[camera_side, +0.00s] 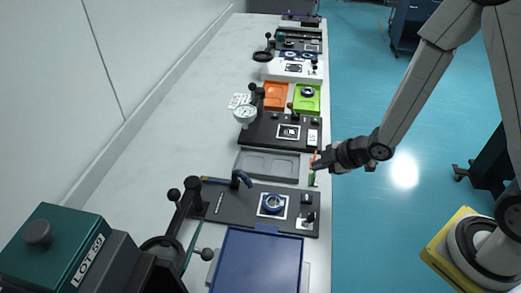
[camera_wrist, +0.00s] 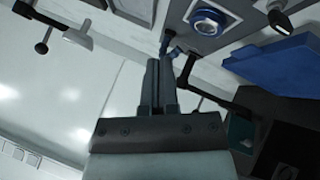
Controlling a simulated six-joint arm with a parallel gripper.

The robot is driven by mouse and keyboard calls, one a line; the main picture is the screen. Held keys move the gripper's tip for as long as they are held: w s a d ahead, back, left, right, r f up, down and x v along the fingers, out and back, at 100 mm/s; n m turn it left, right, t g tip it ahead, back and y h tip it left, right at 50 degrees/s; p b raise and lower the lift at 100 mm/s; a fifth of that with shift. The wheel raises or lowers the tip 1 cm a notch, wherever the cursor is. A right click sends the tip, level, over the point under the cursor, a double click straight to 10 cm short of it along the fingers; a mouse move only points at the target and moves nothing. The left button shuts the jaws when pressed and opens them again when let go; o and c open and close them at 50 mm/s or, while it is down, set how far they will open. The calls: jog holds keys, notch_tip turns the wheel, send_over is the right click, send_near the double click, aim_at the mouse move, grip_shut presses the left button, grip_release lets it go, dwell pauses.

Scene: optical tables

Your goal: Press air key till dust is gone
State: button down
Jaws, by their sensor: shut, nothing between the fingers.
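A blue-ringed lens (camera_side: 272,202) sits on a white square on a dark board (camera_side: 233,208); the lens also shows in the wrist view (camera_wrist: 208,20). A blue bent nozzle (camera_side: 241,178) stands to its left. A small dark key-like part (camera_side: 309,217) with a white plate is at the board's right edge, and a dark block (camera_side: 306,198) is above it. I cannot tell for sure which is the air key. Dust is too small to make out. My gripper (camera_side: 316,165) is shut and empty near the table's right edge, beyond the board and apart from it; its fingers (camera_wrist: 160,68) show together in the wrist view.
A blue tray (camera_side: 257,262) lies in front of the board. A teal LOT 59 box (camera_side: 55,250) is front left.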

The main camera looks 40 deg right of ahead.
aim_at(303, 195)
jog(key=shift+w+a+f+n+y, duration=0.1)
jog(key=shift+a+f+n+y, duration=0.15)
jog(key=shift+a+n+y, duration=0.3)
jog(key=shift+d+f, duration=0.1)
jog(key=shift+f, duration=0.1)
jog(key=shift+f, duration=4.2)
jog(key=shift+f, duration=0.85)
jog(key=shift+r, duration=0.15)
dwell(0.4)
jog(key=shift+r, duration=0.7)
jog(key=shift+r, duration=2.5)
